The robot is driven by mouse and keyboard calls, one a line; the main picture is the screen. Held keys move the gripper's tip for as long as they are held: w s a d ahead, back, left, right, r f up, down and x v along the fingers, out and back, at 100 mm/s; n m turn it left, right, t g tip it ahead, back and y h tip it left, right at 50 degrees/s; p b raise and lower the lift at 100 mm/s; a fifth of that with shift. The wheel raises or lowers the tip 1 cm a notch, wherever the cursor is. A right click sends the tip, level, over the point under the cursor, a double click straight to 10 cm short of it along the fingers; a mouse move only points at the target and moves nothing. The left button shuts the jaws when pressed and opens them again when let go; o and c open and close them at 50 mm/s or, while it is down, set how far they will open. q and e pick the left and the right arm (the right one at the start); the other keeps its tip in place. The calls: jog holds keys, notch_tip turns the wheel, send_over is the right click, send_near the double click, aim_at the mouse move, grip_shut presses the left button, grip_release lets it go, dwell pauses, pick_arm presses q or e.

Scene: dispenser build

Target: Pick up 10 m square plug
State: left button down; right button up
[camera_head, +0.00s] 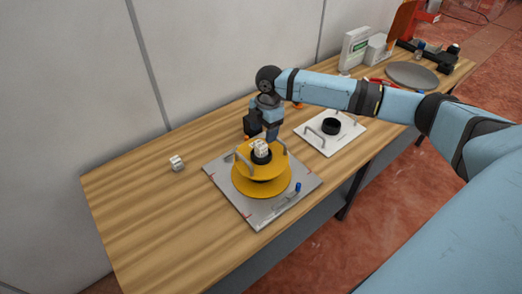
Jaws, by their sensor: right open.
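A small whitish block (177,163) with a dark stripe lies alone on the left of the wooden table; I cannot tell if it is the square plug. A yellow dispenser (262,186) stands on a grey metal plate (232,201). A small white piece (260,147) shows at the dispenser's top, above a black ring; it is too small to tell if it is a plug. My right gripper (268,134) points down just behind the dispenser's top. It is open, but its fingertips are partly hidden and I see nothing held. My left gripper is out of view.
A white plate (346,139) with handles and a black ring (331,127) lies to the right. A grey disc (412,75) and white boxes (355,48) stand at the far right. The wall runs along the back. The table's left part is mostly clear.

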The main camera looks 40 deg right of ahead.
aim_at(261, 145)
jog(key=shift+w+a+f+p, duration=0.1)
jog(key=shift+f+p, duration=0.1)
jog(key=shift+f, duration=1)
jog(key=shift+w+a+f+p, duration=0.1)
jog(key=shift+a+f+p, duration=0.05)
jog(key=shift+f, duration=1)
jog(key=shift+a+f+p, duration=0.1)
jog(key=shift+f+p, duration=0.1)
jog(key=shift+f, duration=1)
jog(key=c, duration=1.1)
